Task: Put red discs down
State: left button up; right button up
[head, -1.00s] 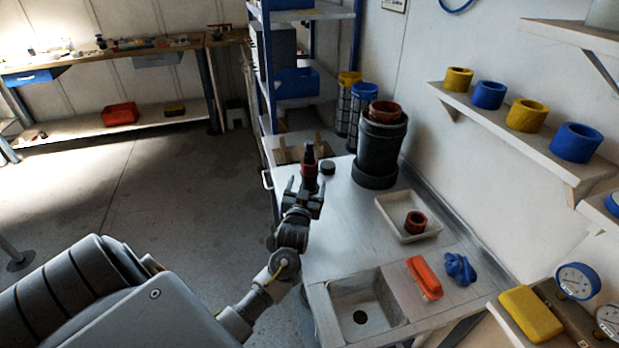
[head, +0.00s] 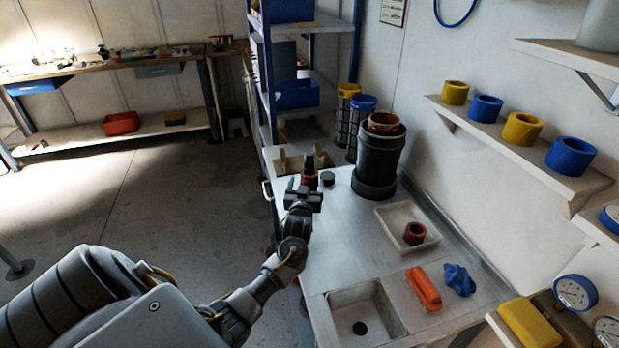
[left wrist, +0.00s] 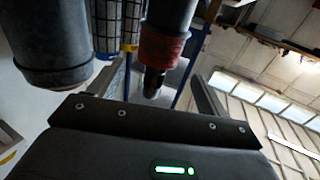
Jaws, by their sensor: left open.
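A dark upright piece with a red band (head: 310,181) stands at the far left of the metal bench. In the left wrist view its red part (left wrist: 161,46) and narrow dark tip show between the fingers, with space on both sides. My left gripper (head: 304,190) is open and empty, just in front of this piece. A red ring (head: 415,233) stands in the white tray (head: 385,212). Another red ring (head: 383,123) shows at the top of the black cylinder (head: 376,160). Whether any of these are the task's discs cannot be told. My right gripper is out of view.
A black puck (head: 328,179) lies close to my left gripper. Yellow and blue rings sit on the wall shelf (head: 500,135). The bench middle (head: 345,235) is clear.

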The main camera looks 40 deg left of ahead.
aim_at(309, 178)
pick_arm(q)
jog(key=x, duration=0.4)
jog(key=shift+w+p, duration=0.25)
jog(key=shift+p, duration=0.05)
jog(key=shift+d, duration=0.1)
jog(key=c, duration=1.1)
jog(key=shift+r, duration=0.1)
jog(key=shift+c, duration=0.2)
notch_tip(309, 178, up, 18)
jog(key=b, duration=0.2)
